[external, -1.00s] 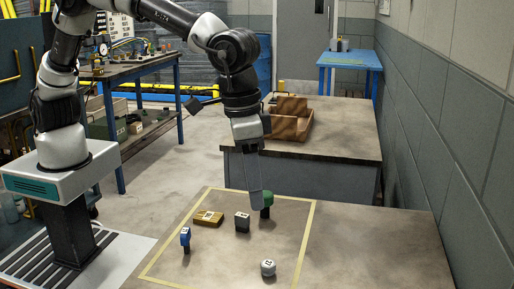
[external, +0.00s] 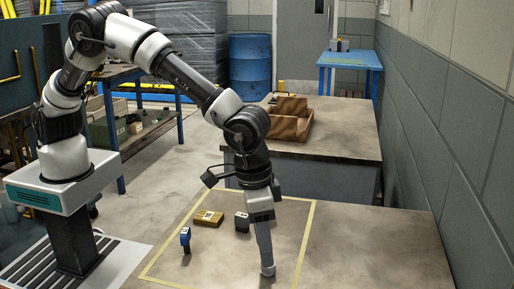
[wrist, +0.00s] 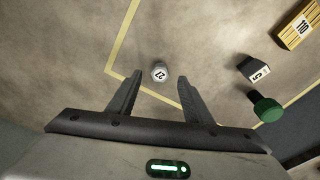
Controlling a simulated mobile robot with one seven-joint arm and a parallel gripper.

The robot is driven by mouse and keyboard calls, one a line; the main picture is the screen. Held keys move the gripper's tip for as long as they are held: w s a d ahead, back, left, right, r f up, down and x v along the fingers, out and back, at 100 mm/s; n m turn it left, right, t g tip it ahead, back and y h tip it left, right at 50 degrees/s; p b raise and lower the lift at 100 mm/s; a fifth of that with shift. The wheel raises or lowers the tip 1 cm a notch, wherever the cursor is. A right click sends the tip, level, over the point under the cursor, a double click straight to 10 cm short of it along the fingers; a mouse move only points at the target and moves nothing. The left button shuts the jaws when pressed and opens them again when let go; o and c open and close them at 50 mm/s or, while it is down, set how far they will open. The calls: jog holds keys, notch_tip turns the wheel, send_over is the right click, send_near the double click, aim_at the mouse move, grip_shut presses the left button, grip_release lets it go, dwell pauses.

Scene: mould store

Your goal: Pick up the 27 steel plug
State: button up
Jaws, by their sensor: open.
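The 27 steel plug (wrist: 159,72) is a small pale grey round piece with a white label, standing on the table inside a taped corner. In the wrist view it sits between and slightly beyond the fingertips of my open gripper (wrist: 160,78), with space visible on both sides. In the external view my gripper (external: 266,264) reaches down to the table at the plug's spot and hides most of the plug. I cannot tell the exact height of the fingertips above the table.
A green-topped piece (wrist: 267,107) stands near the 5 piece. The table right of the tape is clear.

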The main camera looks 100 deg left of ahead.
aim_at(267, 272)
jog(key=f, duration=0.4)
jog(key=shift+w+a+b, duration=0.15)
jog(key=shift+w+b, duration=0.25)
jog(key=shift+r, duration=0.1)
grip_shut()
